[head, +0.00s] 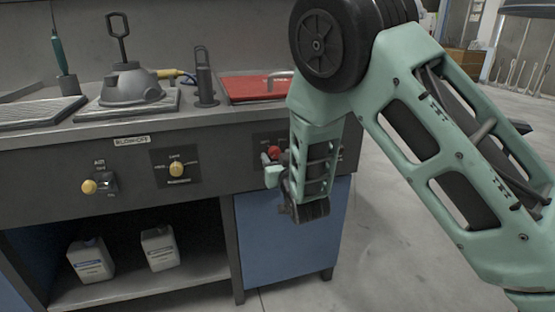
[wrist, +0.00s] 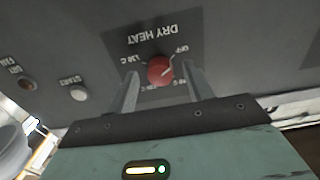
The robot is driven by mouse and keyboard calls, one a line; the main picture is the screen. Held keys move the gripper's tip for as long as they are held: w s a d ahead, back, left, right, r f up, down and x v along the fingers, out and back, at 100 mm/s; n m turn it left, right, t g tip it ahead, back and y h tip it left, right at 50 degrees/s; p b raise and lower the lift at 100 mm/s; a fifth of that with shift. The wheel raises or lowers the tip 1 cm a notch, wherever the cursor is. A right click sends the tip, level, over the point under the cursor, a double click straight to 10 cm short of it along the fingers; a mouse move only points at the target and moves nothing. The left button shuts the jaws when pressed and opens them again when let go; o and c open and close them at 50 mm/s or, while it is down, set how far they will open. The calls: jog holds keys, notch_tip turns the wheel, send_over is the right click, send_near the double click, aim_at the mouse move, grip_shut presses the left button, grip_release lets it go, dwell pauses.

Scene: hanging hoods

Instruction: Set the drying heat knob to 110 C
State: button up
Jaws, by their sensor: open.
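The drying heat knob is a red round knob (wrist: 160,70) on a dark panel marked DRY HEAT (wrist: 150,38), seen upside down in the wrist view. A pale pointer line on it runs toward the OFF mark. Temperature marks ring the knob; the lower ones are small, blurred and partly hidden by my gripper. In the head view the knob (head: 274,151) shows at the front panel, just left of my wrist. My gripper (wrist: 162,76) is open, with one finger on each side of the knob. I cannot tell whether either finger touches it.
In the wrist view a white START button (wrist: 79,93) and a brown button (wrist: 27,84) sit on the same panel. In the head view two yellow knobs (head: 177,169) (head: 89,187) are farther left. A red tray (head: 250,88) lies on the worktop; a blue door (head: 270,245) is below.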

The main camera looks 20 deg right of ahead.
jog(key=shift+w, duration=0.25)
jog(key=c, duration=1)
jog(key=shift+o, duration=0.2)
